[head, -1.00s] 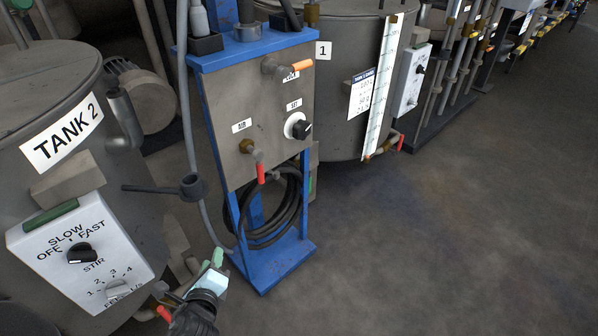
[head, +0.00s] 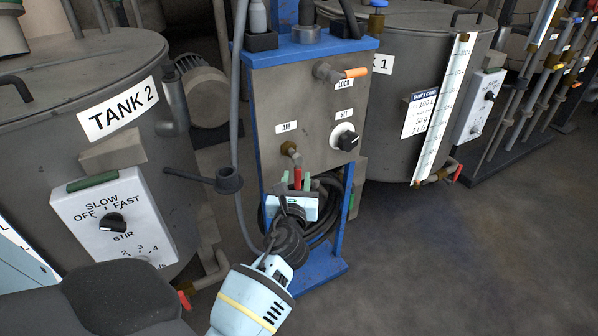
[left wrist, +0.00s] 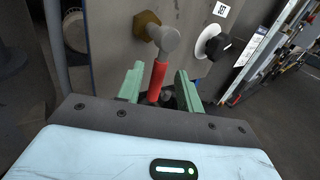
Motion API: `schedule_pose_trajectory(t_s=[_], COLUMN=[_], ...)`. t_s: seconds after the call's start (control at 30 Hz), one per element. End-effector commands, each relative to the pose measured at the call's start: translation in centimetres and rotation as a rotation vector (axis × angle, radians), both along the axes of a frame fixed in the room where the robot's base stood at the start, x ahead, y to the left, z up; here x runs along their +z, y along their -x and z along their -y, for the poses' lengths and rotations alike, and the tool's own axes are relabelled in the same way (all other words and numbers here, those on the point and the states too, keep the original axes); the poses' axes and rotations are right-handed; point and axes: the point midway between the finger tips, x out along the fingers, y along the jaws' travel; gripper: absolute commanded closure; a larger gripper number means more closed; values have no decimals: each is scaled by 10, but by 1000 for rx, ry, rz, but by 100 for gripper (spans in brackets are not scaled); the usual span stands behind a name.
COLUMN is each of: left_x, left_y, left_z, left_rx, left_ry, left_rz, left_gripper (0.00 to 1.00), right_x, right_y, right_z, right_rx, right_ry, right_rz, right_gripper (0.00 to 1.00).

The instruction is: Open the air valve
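The air valve (head: 290,149) sits under the AIR label on the grey panel of the blue stand. Its red handle (head: 298,177) hangs straight down. In the left wrist view the red handle (left wrist: 157,80) shows between the green fingers of my left gripper (left wrist: 160,88). The fingers are open, one on each side, with gaps to the handle. In the head view my left gripper (head: 297,186) is just below the valve, its fingertips at the handle's lower part. My right gripper is not in view.
The LOCK valve (head: 354,72) with an orange handle and the SET knob (head: 347,140) are on the same panel. A grey lever (head: 190,174) juts out left of the stand. A coiled black hose (head: 330,205) hangs behind my gripper. Tank 2 (head: 60,150) stands at left.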

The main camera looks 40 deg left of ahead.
Motion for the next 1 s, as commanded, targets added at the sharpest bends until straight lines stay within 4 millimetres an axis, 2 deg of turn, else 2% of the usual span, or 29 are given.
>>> schedule_pose_trajectory(t_s=[0.1, 0.3, 0.63, 0.67, 0.93, 1.0], left_x=[-1, -1, -1, -1, -1, -1], left_y=[-15, -31, -34, -34, -34, -34], left_z=[-11, -21, -23, -23, -23, -23], left_rx=[2, 1, 0, 0, 0, 0], left_ry=[0, 0, 1, 1, 1, 1], left_rz=[0, 0, 0, 0, 0, 0], left_gripper=[64, 64, 64, 65, 100, 100], right_x=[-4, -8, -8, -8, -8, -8], right_y=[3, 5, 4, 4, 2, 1], right_z=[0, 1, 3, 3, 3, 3], right_rx=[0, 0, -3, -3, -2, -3], right_ry=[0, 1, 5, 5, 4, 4], right_rz=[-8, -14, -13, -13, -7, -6], right_gripper=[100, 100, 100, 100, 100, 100])
